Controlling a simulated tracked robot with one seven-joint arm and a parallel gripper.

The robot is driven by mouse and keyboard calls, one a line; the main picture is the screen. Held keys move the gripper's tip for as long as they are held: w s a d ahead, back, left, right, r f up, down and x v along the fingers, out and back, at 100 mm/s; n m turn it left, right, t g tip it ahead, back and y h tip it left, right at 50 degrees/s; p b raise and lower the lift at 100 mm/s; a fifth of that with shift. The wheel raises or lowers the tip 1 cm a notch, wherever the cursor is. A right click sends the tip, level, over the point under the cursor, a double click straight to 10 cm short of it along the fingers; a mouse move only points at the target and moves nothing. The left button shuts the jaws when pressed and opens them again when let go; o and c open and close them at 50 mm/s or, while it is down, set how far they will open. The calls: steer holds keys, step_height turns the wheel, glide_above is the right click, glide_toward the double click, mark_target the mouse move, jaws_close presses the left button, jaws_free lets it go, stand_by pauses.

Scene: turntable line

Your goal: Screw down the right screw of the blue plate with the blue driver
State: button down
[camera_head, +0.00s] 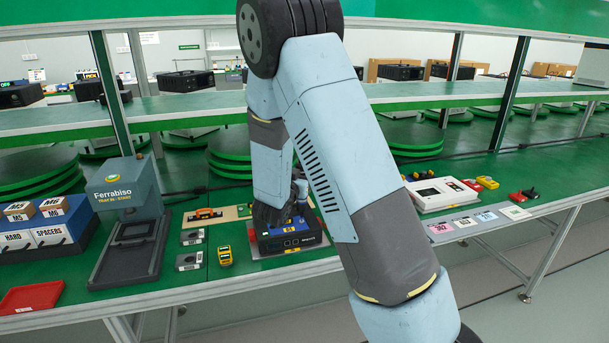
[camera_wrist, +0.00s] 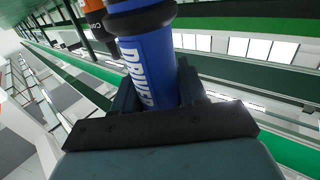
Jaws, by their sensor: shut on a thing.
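In the wrist view my gripper (camera_wrist: 160,95) is shut on the blue driver (camera_wrist: 148,62), a blue cylinder with white lettering and a black collar. In the head view my gripper (camera_head: 280,212) is low over a dark unit (camera_head: 290,243) with a blue top, the blue plate (camera_head: 273,245). My arm and gripper hide much of the plate. The right screw and the driver's tip cannot be made out, so I cannot tell whether they touch.
A grey Ferrabiso stand (camera_head: 125,190), blue bins (camera_head: 45,228) and a red tray (camera_head: 30,298) are on the left. A yellow meter (camera_head: 225,256) lies beside the unit. A white case (camera_head: 440,193) and several coloured cards stand right. Green turntables (camera_head: 230,155) are behind.

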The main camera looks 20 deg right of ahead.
steer(key=shift+f, duration=0.5)
stand_by(0.5)
steer(key=shift+r, duration=3.05)
